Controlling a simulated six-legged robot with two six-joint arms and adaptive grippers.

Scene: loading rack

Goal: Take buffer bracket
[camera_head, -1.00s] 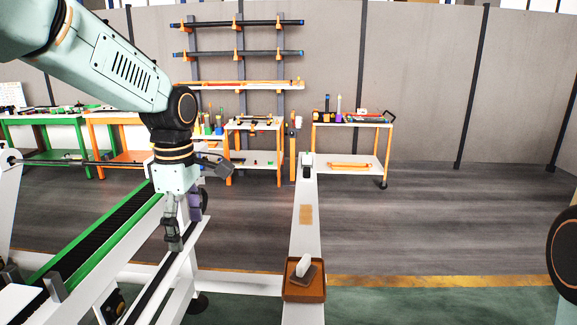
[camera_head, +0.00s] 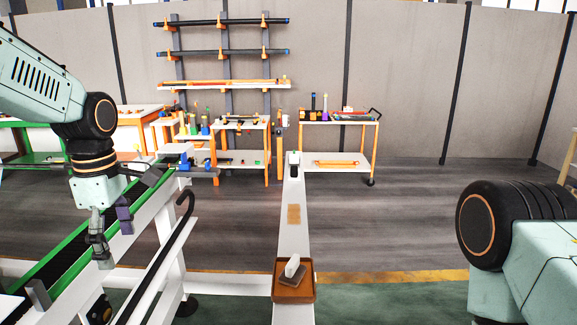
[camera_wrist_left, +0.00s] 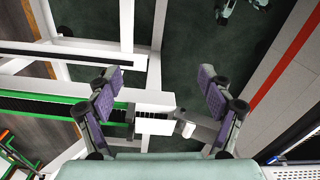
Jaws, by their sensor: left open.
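A small white and dark grey bracket-like piece (camera_head: 292,269) stands in a brown tray (camera_head: 294,294) on the white rail; it may be the buffer bracket. My left gripper (camera_head: 108,236) points down beside the green-edged conveyor, well left of the tray. In the left wrist view its purple-padded fingers (camera_wrist_left: 162,92) are spread wide, with nothing held. Below them, a white block (camera_wrist_left: 154,126) and a grey part with a small white cylinder (camera_wrist_left: 188,129) show near a white beam; I cannot tell whether they touch the fingers. My right gripper is out of view.
The white rail (camera_head: 293,236) runs away from me, with a tan patch on it. The green-edged conveyor (camera_head: 70,262) and a white frame lie left. A trolley (camera_head: 338,142) and a wall rack stand behind. Dark floor right of the rail is clear.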

